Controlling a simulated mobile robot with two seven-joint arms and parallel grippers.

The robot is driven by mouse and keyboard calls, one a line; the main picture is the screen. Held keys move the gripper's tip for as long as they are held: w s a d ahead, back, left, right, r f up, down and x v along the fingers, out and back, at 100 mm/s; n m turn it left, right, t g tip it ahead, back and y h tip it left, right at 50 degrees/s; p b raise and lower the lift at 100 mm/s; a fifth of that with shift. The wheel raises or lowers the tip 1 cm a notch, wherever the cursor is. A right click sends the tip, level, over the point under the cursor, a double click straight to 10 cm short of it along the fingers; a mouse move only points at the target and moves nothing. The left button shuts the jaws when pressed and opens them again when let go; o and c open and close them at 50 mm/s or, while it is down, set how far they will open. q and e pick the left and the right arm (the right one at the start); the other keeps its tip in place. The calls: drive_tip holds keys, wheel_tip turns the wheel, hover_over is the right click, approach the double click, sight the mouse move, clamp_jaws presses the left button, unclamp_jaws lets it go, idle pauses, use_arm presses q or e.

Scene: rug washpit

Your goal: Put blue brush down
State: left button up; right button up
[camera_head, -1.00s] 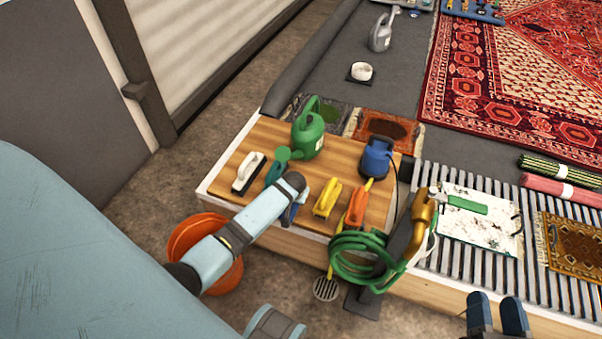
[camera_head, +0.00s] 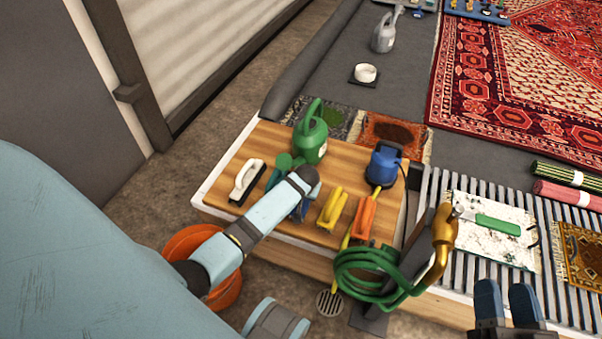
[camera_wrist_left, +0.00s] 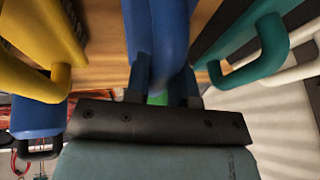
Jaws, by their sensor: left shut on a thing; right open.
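My left gripper (camera_wrist_left: 168,88) is shut on the blue brush (camera_wrist_left: 158,28), whose handle runs up between the fingers in the left wrist view. In the head view the brush is mostly hidden under my left wrist, over the wooden board (camera_head: 228,205). It stands between the teal brush (camera_head: 276,176) and the yellow brush (camera_head: 332,210). I cannot tell whether it touches the board. The teal brush also shows close on the right in the wrist view (camera_wrist_left: 250,55), the yellow one on the left (camera_wrist_left: 40,50). My right gripper (camera_head: 507,302) is open and empty at the lower right.
A white brush (camera_head: 248,180), green watering can (camera_head: 310,138), orange brush (camera_head: 364,217) and blue pump-like device (camera_head: 385,163) stand on the board. An orange bucket (camera_head: 225,290) is on the floor in front. A green hose (camera_head: 365,275) hangs at the board's front right corner.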

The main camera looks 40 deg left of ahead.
use_arm(q)
drive_tip(key=o, duration=0.9)
